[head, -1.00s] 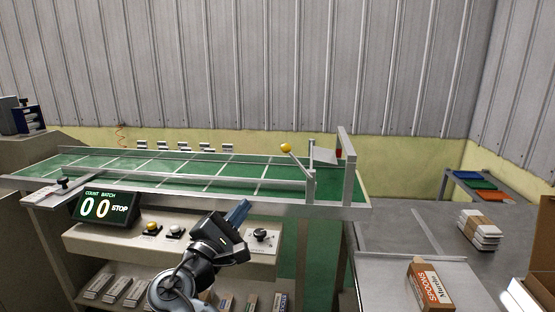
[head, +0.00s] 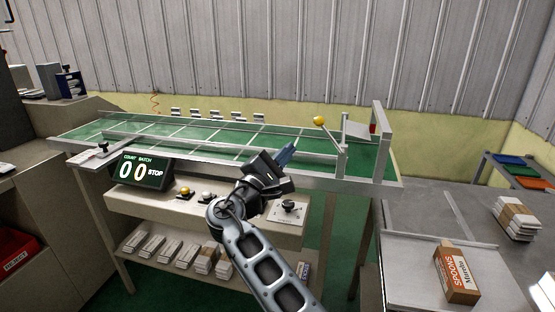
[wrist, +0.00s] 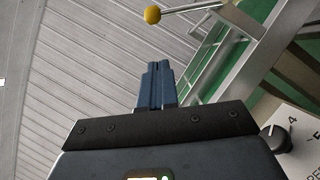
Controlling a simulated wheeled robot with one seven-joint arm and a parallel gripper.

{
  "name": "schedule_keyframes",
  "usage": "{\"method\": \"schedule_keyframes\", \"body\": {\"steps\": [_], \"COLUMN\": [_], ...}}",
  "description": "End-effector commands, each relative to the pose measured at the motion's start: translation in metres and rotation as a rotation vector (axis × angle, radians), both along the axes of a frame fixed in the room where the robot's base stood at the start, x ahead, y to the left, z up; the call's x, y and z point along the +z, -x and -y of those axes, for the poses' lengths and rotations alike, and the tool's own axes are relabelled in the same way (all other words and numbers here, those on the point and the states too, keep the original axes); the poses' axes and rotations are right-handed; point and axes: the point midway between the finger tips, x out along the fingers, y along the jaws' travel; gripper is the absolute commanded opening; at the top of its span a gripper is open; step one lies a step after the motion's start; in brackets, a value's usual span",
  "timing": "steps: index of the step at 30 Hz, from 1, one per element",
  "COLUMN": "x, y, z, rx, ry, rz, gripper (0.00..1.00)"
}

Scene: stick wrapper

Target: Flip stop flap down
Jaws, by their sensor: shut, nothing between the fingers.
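The stop flap (head: 358,130) is a grey plate at the right end of the green conveyor, tilted up between the posts. Its lever is a thin rod ending in a yellow ball (head: 319,120), which points up and to the left. The ball also shows at the top of the wrist view (wrist: 152,15). My gripper (head: 292,147) is shut and empty, in front of the conveyor's near rail, lower and to the left of the ball. In the wrist view my shut fingers (wrist: 156,68) point up toward the ball with a gap between.
The green conveyor (head: 200,138) has metal rails along its edges. A counter display (head: 142,171) reads 00 STOP. Below are buttons and a knob (head: 289,207) on a panel. A grey table (head: 420,215) at right holds a spoons box (head: 456,272).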

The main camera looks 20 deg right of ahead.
Motion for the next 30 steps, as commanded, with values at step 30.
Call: {"method": "schedule_keyframes", "body": {"steps": [30], "x": [0.033], "y": [-0.015], "z": [0.061], "rx": [0.000], "ry": [-0.004], "rz": [0.003], "gripper": [0.00]}}
